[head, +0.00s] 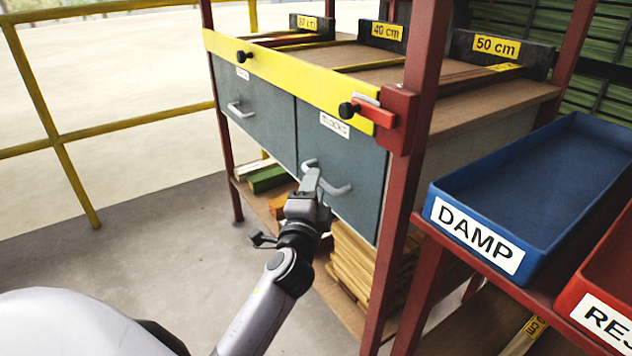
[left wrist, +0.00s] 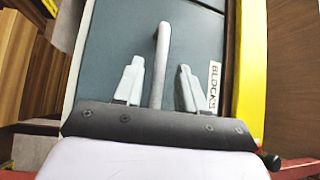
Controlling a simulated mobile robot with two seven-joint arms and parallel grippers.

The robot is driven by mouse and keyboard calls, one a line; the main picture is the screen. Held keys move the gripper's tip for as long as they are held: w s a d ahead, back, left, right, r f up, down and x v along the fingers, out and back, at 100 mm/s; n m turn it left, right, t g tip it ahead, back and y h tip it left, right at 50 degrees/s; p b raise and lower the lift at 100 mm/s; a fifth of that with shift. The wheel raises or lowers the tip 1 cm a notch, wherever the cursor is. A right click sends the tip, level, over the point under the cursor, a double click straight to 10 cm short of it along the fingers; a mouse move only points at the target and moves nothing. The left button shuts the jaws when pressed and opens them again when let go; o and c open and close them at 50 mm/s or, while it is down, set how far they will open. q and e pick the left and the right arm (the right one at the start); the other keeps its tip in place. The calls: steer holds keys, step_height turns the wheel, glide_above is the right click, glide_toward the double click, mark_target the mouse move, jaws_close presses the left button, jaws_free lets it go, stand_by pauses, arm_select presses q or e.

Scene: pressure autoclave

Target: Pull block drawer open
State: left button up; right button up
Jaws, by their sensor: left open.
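The block drawer (head: 350,150) is the right one of two grey drawer fronts in the bench; its white label reads BLOCKS. Its front is flush with its neighbour, so it is shut. Its pale bar handle (head: 342,190) is partly hidden behind my left gripper (head: 312,184). In the left wrist view, the open left gripper (left wrist: 159,68) has one finger on each side of the handle (left wrist: 163,45), with gaps visible on both sides. The drawer front (left wrist: 200,35) fills most of that view. My right gripper is not in view.
A yellow rail (head: 290,78) with black knobs and a red end latch (head: 375,112) runs above the drawers. A red post (head: 405,160) stands right of them. Stacked wood (head: 360,265) lies on the shelf below. A blue DAMP tray (head: 540,190) is at right. Open floor (head: 150,215) lies left.

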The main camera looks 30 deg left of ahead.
arm_select(q)
steer(key=shift+x, duration=0.9)
steer(key=shift+c, duration=0.3)
jaws_close()
